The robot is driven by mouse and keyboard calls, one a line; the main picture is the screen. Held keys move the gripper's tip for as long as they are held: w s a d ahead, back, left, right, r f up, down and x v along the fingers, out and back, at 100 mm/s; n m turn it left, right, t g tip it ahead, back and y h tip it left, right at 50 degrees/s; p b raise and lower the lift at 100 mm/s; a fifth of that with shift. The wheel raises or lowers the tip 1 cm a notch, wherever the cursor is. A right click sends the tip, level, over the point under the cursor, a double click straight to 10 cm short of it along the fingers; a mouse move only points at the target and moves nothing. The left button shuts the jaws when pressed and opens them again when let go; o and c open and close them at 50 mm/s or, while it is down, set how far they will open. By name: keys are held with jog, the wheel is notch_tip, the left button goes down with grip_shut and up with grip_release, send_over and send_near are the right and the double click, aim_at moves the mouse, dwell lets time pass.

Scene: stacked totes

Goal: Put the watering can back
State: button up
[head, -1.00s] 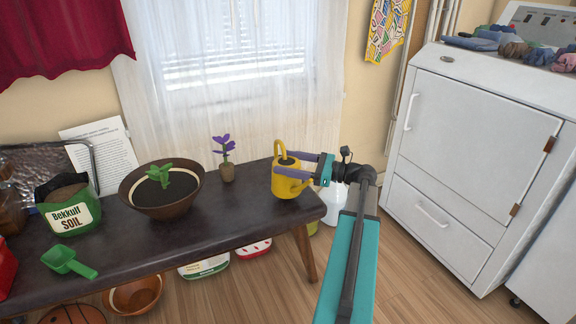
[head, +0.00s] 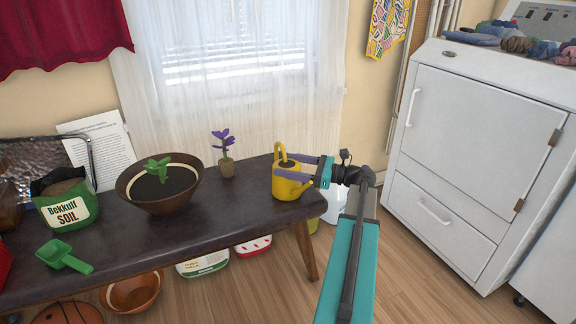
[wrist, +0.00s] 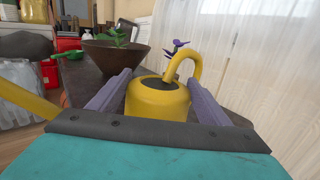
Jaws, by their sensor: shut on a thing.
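The yellow watering can (head: 286,186) stands upright at the right end of the dark bench (head: 228,207), its handle arching up. My gripper (head: 301,169) reaches in from the right, with its purple fingers at the can's body. In the wrist view the can (wrist: 157,103) sits between the two fingers (wrist: 158,95), one on each side, and my gripper is shut on it. The can's base looks to be on or very close to the bench top; I cannot tell which. Dark contents show in the can's opening.
A brown bowl with a seedling (head: 140,192), a small purple-flowered plant (head: 226,165), a green soil bag (head: 65,210) and a green scoop (head: 64,257) are on the bench. A white cabinet (head: 470,130) stands at the right.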

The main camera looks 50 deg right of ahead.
jog(key=shift+r, duration=0.15)
jog(key=o, duration=1.4)
jog(key=shift+p+v, duration=0.5)
jog(key=shift+v, duration=0.3)
jog(key=shift+p+v, duration=2.2)
jog(key=shift+v, duration=3.05)
jog(key=shift+s, duration=0.1)
